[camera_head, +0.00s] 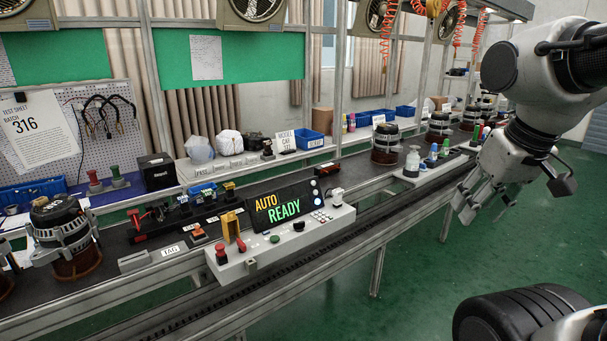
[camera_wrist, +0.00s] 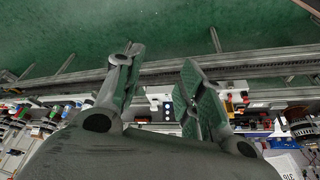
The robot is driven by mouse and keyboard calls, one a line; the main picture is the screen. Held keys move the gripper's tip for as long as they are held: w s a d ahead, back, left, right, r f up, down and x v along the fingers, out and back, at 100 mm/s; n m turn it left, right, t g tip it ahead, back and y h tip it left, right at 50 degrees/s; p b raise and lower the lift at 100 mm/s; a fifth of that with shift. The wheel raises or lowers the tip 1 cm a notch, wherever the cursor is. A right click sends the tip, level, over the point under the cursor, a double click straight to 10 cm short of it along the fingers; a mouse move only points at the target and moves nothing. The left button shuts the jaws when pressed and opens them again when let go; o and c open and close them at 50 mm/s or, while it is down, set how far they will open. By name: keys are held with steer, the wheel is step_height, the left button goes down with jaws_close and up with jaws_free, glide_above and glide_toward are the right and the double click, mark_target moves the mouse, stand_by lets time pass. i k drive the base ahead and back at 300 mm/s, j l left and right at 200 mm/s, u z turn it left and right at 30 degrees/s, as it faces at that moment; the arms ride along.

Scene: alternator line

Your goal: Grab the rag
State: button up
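No rag shows plainly in either view. My gripper (camera_head: 472,203) is at the right of the head view, at the front side of the line and well apart from these bundles. In the wrist view my gripper (camera_wrist: 160,60) has its fingers spread, with nothing between them.
The control box with the AUTO READY display (camera_head: 282,209) stands at the line's front edge. Alternators (camera_head: 63,237) stand along the dark conveyor. Green floor (camera_head: 450,255) is clear in front.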

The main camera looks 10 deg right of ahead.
mark_target(422, 166)
steer(key=i+l+z, duration=0.15)
steer(key=l, duration=0.25)
steer(key=l+z, duration=0.2)
steer(key=l, duration=0.2)
steer(key=i+l+z, duration=0.15)
steer(key=l, duration=0.2)
steer(key=i+l+u, duration=0.4)
steer(key=i, duration=0.4)
steer(key=i+l+u, duration=0.4)
steer(key=i+l, duration=0.3)
steer(key=l, duration=0.15)
